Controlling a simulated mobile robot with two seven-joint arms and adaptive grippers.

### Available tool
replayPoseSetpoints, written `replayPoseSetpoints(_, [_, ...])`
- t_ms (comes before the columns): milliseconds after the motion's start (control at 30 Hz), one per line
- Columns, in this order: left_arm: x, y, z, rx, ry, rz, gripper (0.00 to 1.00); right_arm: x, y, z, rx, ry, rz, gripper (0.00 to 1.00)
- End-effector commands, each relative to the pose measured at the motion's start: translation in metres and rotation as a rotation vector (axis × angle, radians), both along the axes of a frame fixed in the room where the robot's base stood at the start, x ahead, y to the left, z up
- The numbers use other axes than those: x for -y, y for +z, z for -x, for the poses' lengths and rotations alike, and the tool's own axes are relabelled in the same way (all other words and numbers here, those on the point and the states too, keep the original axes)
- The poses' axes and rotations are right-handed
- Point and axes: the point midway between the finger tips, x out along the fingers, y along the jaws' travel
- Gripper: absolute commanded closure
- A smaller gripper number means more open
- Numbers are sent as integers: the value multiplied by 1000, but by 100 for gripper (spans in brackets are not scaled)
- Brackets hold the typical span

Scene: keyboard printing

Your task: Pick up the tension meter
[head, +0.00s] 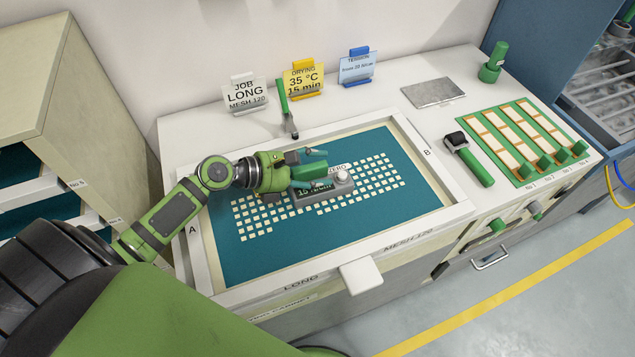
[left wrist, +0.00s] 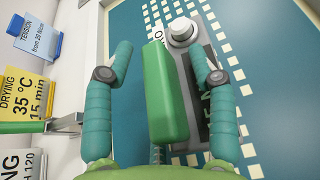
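The tension meter (head: 318,203) is a grey box with a round knob and a small display reading partly hidden by my gripper. It lies on the teal screen mesh, over the white key pattern. In the left wrist view its green handle (left wrist: 167,95) stands between my fingers, with the grey body (left wrist: 198,75) behind it. My left gripper (head: 316,163) is over the meter. In the left wrist view the teal fingers of that gripper (left wrist: 165,68) are spread, one on each side of the handle, with gaps visible. My right gripper is not in view.
The screen frame (head: 305,284) surrounds the mesh. A green-handled tool (head: 284,100) stands at its back edge, near the job, drying and tension signs (head: 303,82). To the right are a black-headed green tool (head: 470,160), a grey plate (head: 433,92) and a green rack (head: 522,143).

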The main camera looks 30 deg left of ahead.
Motion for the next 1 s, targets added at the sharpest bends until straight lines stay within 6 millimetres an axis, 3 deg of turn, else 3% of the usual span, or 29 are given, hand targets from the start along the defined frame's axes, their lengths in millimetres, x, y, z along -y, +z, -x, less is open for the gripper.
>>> replayPoseSetpoints(33, [0, 0, 0, 0, 0, 0, 66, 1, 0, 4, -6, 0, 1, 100])
replayPoseSetpoints(100, [0, 0, 0, 0, 0, 0, 94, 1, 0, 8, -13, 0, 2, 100])
replayPoseSetpoints(133, [0, 0, 0, 0, 0, 0, 100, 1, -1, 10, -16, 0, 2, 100])
replayPoseSetpoints(633, [-1, 8, -1, 5, 1, 0, 100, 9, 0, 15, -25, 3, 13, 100])
replayPoseSetpoints(900, [1, 48, 0, 9, -3, -1, 100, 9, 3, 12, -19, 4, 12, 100])
replayPoseSetpoints(1000, [26, 61, 1, 9, -5, 3, 100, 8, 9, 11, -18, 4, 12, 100])
